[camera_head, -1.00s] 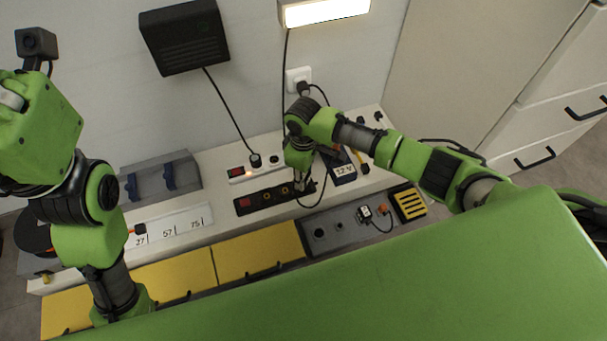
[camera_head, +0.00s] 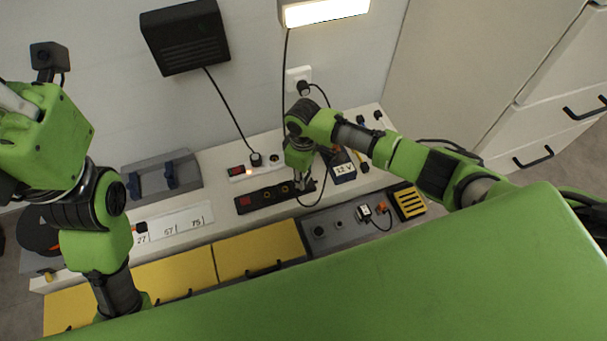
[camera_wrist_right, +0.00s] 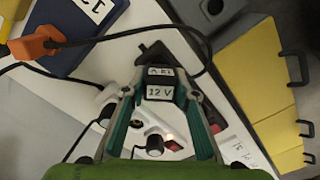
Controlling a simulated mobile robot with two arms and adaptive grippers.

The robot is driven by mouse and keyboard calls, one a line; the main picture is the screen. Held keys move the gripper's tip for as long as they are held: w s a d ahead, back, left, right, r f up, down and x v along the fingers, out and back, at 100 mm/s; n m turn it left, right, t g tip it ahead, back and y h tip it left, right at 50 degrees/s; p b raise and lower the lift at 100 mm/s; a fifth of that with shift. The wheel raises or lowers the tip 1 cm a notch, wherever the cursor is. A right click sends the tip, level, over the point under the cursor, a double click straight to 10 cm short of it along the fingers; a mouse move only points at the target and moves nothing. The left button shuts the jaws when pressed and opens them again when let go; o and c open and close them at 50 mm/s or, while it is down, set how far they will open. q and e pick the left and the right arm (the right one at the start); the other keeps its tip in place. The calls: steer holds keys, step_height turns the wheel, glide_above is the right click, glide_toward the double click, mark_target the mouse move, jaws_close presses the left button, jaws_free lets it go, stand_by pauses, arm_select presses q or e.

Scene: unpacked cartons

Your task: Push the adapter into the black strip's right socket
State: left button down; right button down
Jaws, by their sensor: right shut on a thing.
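The black strip (camera_head: 262,199) lies on the white shelf, with a red switch at its left end and its sockets to the right. My right gripper (camera_head: 304,185) is over its right end and hides the right socket. In the right wrist view, my right gripper (camera_wrist_right: 161,98) is shut on the dark adapter (camera_wrist_right: 160,78), which has a 12 V label. Part of the black strip (camera_wrist_right: 152,48) shows beyond it. I cannot tell whether the adapter's pins are in the socket. My left arm is at the left, its fingers not clearly shown.
A white strip (camera_head: 240,173) with a black plug lies behind the black strip. A blue box labelled 12 V (camera_head: 343,173) stands to the right. A black cable with an orange plug (camera_wrist_right: 35,47) loops near the gripper. Grey trays and yellow drawers (camera_head: 260,252) are in front.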

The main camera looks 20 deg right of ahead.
steer(key=c, duration=1.5)
jaws_free()
